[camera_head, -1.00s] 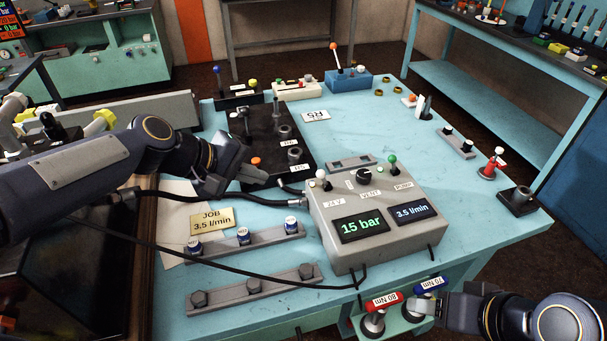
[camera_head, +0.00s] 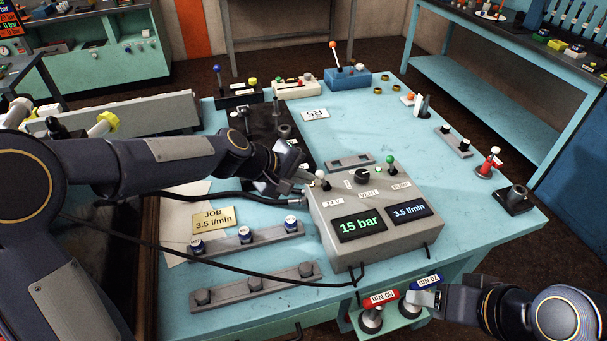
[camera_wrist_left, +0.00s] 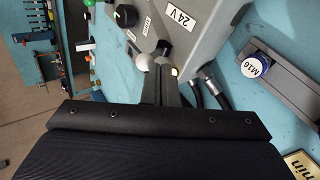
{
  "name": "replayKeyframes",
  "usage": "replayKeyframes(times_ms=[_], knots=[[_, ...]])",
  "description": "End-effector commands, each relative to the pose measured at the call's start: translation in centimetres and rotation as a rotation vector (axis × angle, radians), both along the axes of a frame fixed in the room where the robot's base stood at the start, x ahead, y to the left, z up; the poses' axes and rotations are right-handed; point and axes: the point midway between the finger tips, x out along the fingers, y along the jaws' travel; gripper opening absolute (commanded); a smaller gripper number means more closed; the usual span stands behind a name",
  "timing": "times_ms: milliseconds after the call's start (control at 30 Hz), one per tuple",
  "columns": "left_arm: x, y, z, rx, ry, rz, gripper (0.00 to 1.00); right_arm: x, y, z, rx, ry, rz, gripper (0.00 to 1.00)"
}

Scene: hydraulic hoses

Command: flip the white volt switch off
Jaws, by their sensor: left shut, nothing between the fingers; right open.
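The white-knobbed switch (camera_head: 321,175) stands on the left top edge of the grey control box (camera_head: 335,220), above the 24 V label (camera_head: 333,201). It also shows in the left wrist view (camera_wrist_left: 143,62), just off the fingertips. My left gripper (camera_head: 309,180) is shut and empty, its tips close beside the knob on its left. In the wrist view the shut fingers (camera_wrist_left: 162,75) partly hide the switch area; I cannot tell whether they touch it. My right gripper (camera_head: 437,298) is open at the lower right, by the blue 70 Nm handle (camera_head: 428,281).
The box also carries a black VENT knob (camera_head: 362,175) and a green-knobbed PUMP switch (camera_head: 390,160). Its displays read 15 bar and 3.5 l/min. Black hoses (camera_head: 225,196) run to its left side. A rail with blue-white caps (camera_head: 245,234) lies in front.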

Motion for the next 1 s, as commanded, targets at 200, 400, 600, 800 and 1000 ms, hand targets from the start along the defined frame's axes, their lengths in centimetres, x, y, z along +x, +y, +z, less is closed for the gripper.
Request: replayKeyframes(times_ms=[200,400,600,800,1000], knots=[[0.0,0.0,0.0,0.0,0.0,0.0,0.0,0.0,0.0,0.0,0.0,0.0,0.0,0.55],[0.0,-0.2,0.3,0.0,0.0,-0.001,0.0,0.0,0.0,0.2,0.0,0.0,0.0,0.55],[0.1,-0.4,0.4,0.0,0.0,-0.001,0.0,0.0,0.0,0.3,0.0,0.0,0.0,0.55],[0.2,-0.6,0.6,0.0,0.0,-0.001,0.0,0.0,0.0,0.5,0.0,0.0,0.0,0.55],[0.3,-1.2,1.1,0.0,0.0,-0.002,0.0,0.0,0.0,0.9,0.0,0.0,0.0,0.55]])
